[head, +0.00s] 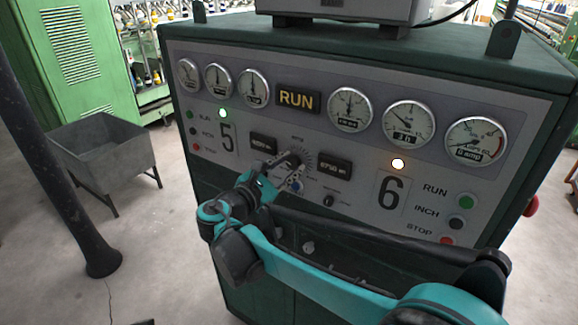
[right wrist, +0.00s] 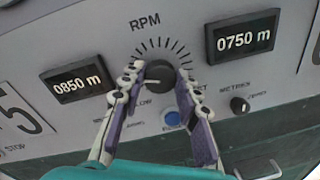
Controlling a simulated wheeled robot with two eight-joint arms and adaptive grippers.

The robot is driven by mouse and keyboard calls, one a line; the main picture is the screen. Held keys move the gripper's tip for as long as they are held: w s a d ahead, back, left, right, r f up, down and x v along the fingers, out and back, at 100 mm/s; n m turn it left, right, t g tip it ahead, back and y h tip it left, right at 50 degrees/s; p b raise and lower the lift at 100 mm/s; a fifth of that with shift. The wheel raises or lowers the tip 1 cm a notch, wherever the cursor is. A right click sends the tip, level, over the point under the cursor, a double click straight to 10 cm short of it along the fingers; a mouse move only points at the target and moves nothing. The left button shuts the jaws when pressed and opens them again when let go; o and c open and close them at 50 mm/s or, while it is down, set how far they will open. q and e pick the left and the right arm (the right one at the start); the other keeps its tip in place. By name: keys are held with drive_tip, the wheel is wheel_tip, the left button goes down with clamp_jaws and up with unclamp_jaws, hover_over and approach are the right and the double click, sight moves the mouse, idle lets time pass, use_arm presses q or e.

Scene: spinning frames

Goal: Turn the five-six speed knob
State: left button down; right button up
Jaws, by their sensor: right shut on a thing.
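The speed knob (right wrist: 158,77) is a round dark dial with a pale pointer line, under the RPM label and inside a ring of tick marks on the grey panel (head: 232,163). In the right wrist view its pointer lies toward the left. My right gripper (right wrist: 155,80) is shut on the knob, one finger on each side. In the head view my right gripper (head: 298,160) reaches the panel between the numbers 5 and 6 and hides most of the knob. My left gripper is in neither view.
A blue button (right wrist: 172,118) sits just below the knob, and a small black metres knob (right wrist: 239,104) at lower right. Displays (right wrist: 77,84) flank the dial. Gauges (head: 349,108) line the panel top. A grey bin (head: 100,150) and dark post (head: 60,160) stand left.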

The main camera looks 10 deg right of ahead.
drive_tip(key=shift+f, duration=0.1)
drive_tip(key=o, duration=1.2)
drive_tip(key=shift+c, duration=0.2)
drive_tip(key=v, duration=1.2)
drive_tip(key=shift+w, duration=0.1)
